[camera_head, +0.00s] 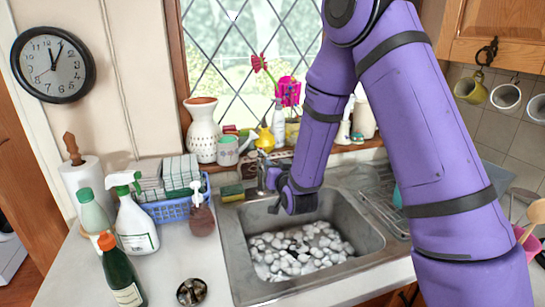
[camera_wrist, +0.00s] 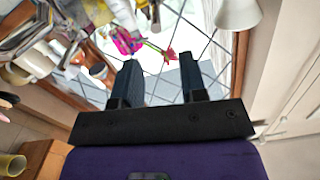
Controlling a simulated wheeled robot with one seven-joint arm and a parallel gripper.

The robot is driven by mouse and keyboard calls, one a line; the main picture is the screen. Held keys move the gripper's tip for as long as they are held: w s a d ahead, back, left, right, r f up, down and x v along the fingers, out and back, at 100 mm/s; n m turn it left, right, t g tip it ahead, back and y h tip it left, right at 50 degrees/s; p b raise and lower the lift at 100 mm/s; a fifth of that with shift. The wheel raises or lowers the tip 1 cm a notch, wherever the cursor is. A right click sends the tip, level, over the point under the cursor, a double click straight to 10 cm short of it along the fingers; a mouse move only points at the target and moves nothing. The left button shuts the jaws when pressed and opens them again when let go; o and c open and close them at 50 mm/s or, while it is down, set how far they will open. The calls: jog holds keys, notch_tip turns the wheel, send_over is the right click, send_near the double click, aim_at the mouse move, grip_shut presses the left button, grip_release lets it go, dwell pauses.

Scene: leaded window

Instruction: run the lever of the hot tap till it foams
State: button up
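The tap (camera_head: 264,174) stands at the back rim of the steel sink (camera_head: 236,262), partly covered by my gripper (camera_head: 279,204). I cannot make out its hot lever, or whether water runs. White, foam-like clumps (camera_head: 290,252) cover much of the basin floor. My gripper is beside the tap, above the back of the basin; whether it touches the tap is hidden. In the wrist view my gripper (camera_wrist: 160,64) has its two dark fingers apart, with nothing between them that I can see.
A green-and-yellow sponge (camera_head: 232,192) lies left of the tap. A blue basket (camera_head: 175,208), spray bottle (camera_head: 136,228) and green bottle (camera_head: 120,272) crowd the left counter. A drying rack (camera_head: 385,208) is on the right.

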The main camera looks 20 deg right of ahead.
jog(key=f, duration=0.1)
send_near(262, 150)
jog(key=w, duration=0.6)
jog(key=shift+f, duration=0.2)
grip_shut()
